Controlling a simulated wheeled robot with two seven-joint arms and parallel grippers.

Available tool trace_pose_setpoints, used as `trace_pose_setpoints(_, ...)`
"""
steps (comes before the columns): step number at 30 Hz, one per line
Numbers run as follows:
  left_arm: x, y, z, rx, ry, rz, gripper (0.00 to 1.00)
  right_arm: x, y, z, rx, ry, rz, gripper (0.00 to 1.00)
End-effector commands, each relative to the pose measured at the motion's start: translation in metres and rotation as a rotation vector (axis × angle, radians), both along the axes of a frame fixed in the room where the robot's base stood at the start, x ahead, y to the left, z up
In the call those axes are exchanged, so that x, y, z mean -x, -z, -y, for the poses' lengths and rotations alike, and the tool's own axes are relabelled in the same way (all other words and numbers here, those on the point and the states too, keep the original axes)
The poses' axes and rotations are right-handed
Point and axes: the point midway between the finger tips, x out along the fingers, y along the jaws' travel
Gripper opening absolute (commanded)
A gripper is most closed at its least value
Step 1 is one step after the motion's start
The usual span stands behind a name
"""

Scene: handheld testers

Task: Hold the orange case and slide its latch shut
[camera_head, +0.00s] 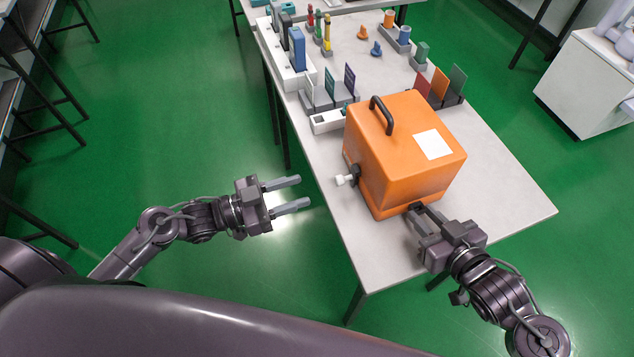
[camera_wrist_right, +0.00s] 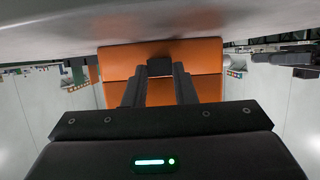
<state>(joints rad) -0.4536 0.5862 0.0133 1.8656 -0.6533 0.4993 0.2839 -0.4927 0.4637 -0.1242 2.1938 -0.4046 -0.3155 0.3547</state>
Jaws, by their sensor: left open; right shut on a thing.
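The orange case (camera_head: 395,160) stands upright on the white table, with a black handle (camera_head: 381,114) and a white label on top. A latch with a white knob (camera_head: 346,180) sticks out of its left side. My right gripper (camera_head: 417,212) is shut on a dark part low on the case's near side; the case also shows in the right wrist view (camera_wrist_right: 120,60), with the dark part (camera_wrist_right: 160,66) between the fingers. My left gripper (camera_head: 294,193) is open and empty, left of the latch knob and clear of the table edge. The latch's inner part is hard to make out.
The white table (camera_head: 500,190) is bare to the right of the case. Behind the case stand a rack with coloured plates (camera_head: 439,84), a holder with dark cards (camera_head: 330,90), and several coloured pegs and blocks. Green floor lies open under my left gripper.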

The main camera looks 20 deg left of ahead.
Motion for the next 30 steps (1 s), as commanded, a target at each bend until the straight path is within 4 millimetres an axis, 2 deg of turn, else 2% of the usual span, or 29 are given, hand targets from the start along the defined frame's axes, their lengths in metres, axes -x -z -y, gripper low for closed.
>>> trace_pose_setpoints(6,0.011,0.000,-0.015,0.000,0.000,0.000,0.41,0.000,0.000,0.000,0.000,-0.001,0.000,0.03)
trace_pose_setpoints(14,0.012,0.000,-0.016,0.001,0.000,0.001,0.41,0.000,0.000,0.000,0.000,-0.001,0.000,0.03)
trace_pose_setpoints(15,0.011,0.000,-0.016,0.001,0.000,0.001,0.41,0.000,0.000,0.000,0.000,-0.001,0.000,0.28)
trace_pose_setpoints(20,0.011,0.000,-0.016,0.001,0.000,0.001,0.41,0.000,0.000,0.000,0.000,-0.001,0.000,0.49)
trace_pose_setpoints(30,0.011,0.000,-0.016,0.001,-0.001,0.001,0.41,0.002,-0.001,0.001,0.000,-0.001,-0.001,0.50)
